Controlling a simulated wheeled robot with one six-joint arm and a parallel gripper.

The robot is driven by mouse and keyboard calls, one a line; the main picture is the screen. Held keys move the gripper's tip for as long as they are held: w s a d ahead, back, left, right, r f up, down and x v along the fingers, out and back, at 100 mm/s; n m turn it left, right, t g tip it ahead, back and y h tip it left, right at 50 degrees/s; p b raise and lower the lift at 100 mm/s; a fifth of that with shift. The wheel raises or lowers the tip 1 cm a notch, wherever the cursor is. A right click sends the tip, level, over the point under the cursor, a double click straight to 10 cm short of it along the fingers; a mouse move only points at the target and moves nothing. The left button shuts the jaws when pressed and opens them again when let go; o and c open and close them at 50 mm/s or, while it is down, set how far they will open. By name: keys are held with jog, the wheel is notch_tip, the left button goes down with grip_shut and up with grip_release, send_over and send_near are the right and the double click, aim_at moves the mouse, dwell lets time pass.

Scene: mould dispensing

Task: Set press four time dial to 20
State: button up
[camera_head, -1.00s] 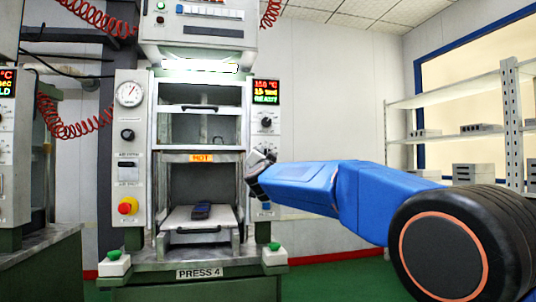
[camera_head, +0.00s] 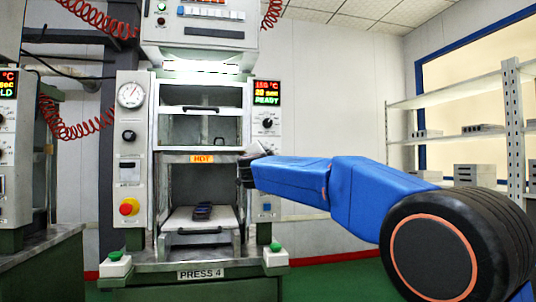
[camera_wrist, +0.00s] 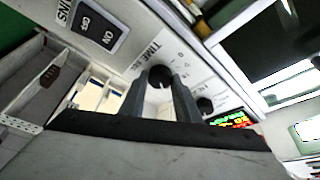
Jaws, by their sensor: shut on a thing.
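Press four (camera_head: 201,274) stands ahead, with its name plate at the front. Its display (camera_head: 266,92) on the right panel shows a red top line, a yellow middle line that reads 20 sec, and a green READY. The black time dial (camera_wrist: 160,76) sits on the white panel beside the TIME lettering in the wrist view. My gripper (camera_wrist: 163,82) is shut on the dial, one finger on each side. In the head view my gripper (camera_head: 247,166) is at the right panel, below the upper knob, and hides the time dial.
Another black knob (camera_wrist: 205,104) and the lit display (camera_wrist: 231,119) are close to my fingers. An ON/OFF switch (camera_wrist: 97,31) is at upper left. A dark mould (camera_head: 203,211) lies on the lower plate under the HOT sign (camera_head: 202,159). Shelves (camera_head: 450,100) stand at right.

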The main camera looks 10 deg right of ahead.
jog(key=shift+a+r, duration=0.1)
jog(key=shift+r, duration=0.1)
jog(key=o, duration=1)
jog(key=shift+o, duration=0.2)
jog(key=shift+f, duration=0.1)
jog(key=v, duration=1.7)
jog(key=shift+s, duration=0.35)
